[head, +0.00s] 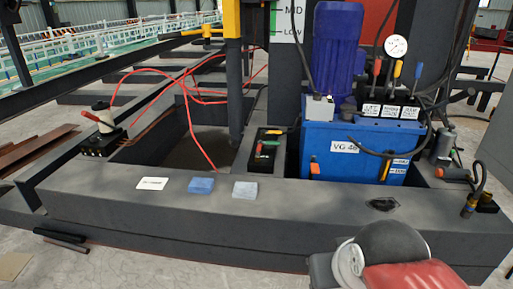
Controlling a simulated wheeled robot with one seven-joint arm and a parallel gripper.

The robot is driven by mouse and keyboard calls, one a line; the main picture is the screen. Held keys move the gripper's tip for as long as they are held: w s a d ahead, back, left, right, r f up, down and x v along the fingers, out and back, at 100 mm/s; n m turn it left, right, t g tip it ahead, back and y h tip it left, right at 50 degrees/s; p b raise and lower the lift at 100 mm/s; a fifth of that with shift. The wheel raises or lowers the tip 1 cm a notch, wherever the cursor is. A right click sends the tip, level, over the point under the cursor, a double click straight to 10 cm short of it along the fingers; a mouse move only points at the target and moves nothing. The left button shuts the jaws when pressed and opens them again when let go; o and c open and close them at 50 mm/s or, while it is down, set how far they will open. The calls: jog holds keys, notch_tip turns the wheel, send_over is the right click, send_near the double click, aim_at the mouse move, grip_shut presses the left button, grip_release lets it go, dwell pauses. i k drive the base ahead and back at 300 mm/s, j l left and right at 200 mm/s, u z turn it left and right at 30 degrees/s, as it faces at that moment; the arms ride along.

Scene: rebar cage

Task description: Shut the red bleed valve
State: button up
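I cannot tell for sure which part is the red bleed valve. A red-handled lever (377,68) stands above the label that reads LIFT on the blue power unit. A small red handle (92,117) sticks out from a white-topped device at the left. An orange-red handle (453,174) lies at the right end of the dark beam. No handle's open or shut position can be read. My gripper is not in view; a rounded grey and red part at the bottom right looks like my own arm.
The blue power unit (352,150) has a gauge (396,46) and hoses. A black control box (267,152) stands beside it. A white card (152,183), blue pad (201,185) and grey pad (245,190) lie on the dark beam (110,205). Red hose (190,120) loops at left.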

aim_at(259, 145)
jog(key=i+j+u, duration=0.1)
jog(key=i, duration=1.05)
